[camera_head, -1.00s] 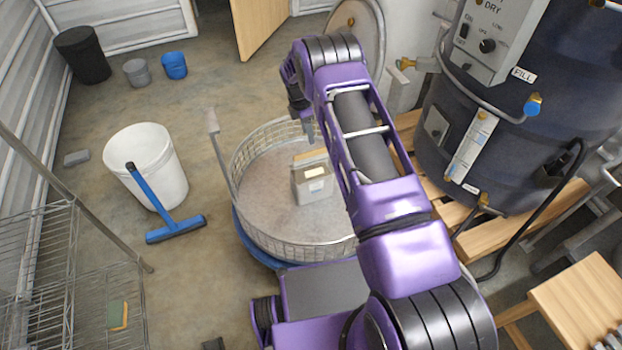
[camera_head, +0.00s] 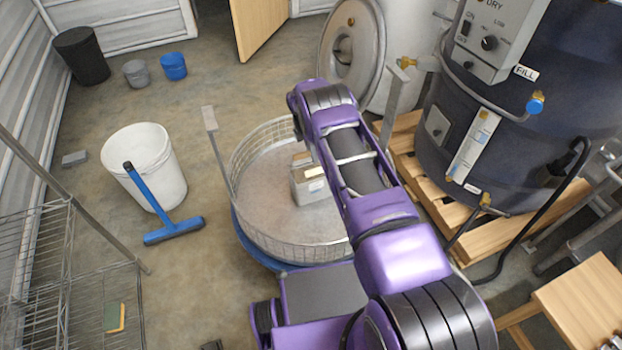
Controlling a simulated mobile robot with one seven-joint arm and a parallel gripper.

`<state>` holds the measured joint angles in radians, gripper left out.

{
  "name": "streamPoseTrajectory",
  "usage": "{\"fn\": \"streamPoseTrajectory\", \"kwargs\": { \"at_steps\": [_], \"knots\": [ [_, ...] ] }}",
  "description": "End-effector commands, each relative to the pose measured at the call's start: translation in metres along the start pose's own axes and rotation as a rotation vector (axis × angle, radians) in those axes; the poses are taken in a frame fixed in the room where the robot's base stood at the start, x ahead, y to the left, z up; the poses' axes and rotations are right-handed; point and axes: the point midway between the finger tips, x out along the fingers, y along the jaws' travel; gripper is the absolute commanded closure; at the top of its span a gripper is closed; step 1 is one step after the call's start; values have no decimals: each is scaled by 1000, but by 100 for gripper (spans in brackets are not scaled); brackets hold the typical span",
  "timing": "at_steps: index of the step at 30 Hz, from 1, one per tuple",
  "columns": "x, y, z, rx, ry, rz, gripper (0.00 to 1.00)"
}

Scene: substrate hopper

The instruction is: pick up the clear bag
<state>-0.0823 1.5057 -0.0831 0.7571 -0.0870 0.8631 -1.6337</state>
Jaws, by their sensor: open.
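A pale grey, block-shaped item (camera_head: 309,187) with a light label stands in the round mesh-walled basket; it may be the clear bag, but I cannot tell for sure. Its upper right part is hidden behind my arm. My gripper (camera_head: 300,132) is at the far end of my purple arm, above the back of the basket and beyond the item. It is small and mostly hidden by my own wrist. It is open, and I see nothing held in it.
The basket (camera_head: 262,232) has a wire rim and an upright handle (camera_head: 219,150) at its left. A dark drum (camera_head: 535,120) on wooden pallets blocks the right. Floor between bucket and basket is clear.

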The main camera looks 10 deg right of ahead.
Motion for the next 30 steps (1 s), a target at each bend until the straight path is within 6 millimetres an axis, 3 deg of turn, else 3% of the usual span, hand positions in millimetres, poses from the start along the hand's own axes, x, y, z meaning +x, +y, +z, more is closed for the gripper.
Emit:
{"fn": "streamPoseTrajectory", "kwargs": {
  "at_steps": [26,27,30],
  "knots": [
    [4,0,-1,0,0,0,48],
    [4,0,-1,0,0,0,50],
    [4,0,-1,0,0,0,68]
  ]
}}
